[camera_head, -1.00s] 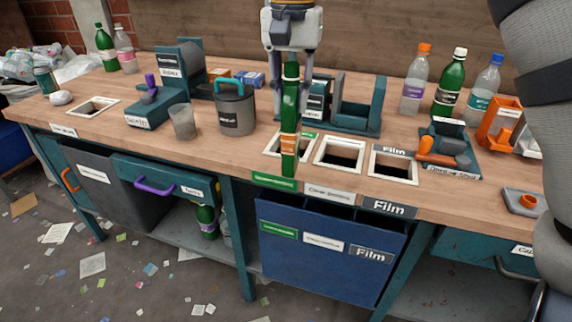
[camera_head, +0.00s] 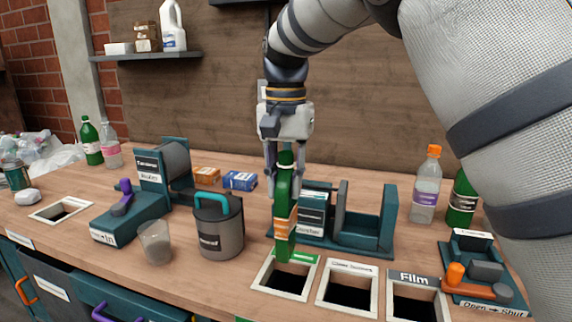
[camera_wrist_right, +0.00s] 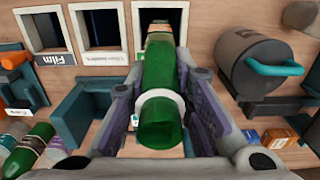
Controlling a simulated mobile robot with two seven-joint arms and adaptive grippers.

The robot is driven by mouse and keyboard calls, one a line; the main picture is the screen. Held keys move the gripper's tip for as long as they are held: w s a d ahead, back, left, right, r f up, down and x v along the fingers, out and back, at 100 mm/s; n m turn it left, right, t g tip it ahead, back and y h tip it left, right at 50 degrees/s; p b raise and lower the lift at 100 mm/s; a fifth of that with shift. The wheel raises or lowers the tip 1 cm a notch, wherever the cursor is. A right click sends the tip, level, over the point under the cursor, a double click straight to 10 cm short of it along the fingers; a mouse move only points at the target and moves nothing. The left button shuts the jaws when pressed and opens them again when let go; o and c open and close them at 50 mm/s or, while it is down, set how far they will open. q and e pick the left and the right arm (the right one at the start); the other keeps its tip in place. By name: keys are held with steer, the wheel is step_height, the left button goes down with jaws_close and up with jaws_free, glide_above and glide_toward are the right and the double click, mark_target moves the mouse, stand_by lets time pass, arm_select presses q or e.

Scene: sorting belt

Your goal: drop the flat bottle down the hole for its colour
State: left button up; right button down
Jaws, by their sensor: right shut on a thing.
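The flat bottle (camera_head: 284,215) is green with an orange and white label. It hangs upright in my right gripper (camera_head: 284,172), which is shut on it near its upper part. In the head view its lower end overlaps the back edge of the hole with the green label (camera_head: 285,280). I cannot tell whether the tip is inside the hole. In the right wrist view the bottle (camera_wrist_right: 158,75) lies between the fingers (camera_wrist_right: 155,110), its far end over the dark opening. Beside that hole are the clear-bottle hole (camera_head: 348,289) and the Film hole (camera_head: 415,302). My left gripper is not in view.
A grey lidded pot (camera_head: 218,230) and a clear cup (camera_head: 155,243) stand left of the holes. A teal rack (camera_head: 365,235) stands close behind them. An open-shut lever box (camera_head: 482,275) is at the right. Other bottles stand farther back.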

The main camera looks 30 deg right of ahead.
mark_target(286, 225)
step_height(286, 225, down, 9)
steer(key=shift+w+d+f, duration=0.1)
steer(key=shift+f, duration=0.05)
stand_by(0.4)
steer(key=c, duration=1.3)
jaws_free()
steer(key=shift+c, duration=0.2)
step_height(286, 225, up, 12)
steer(key=shift+r, duration=0.1)
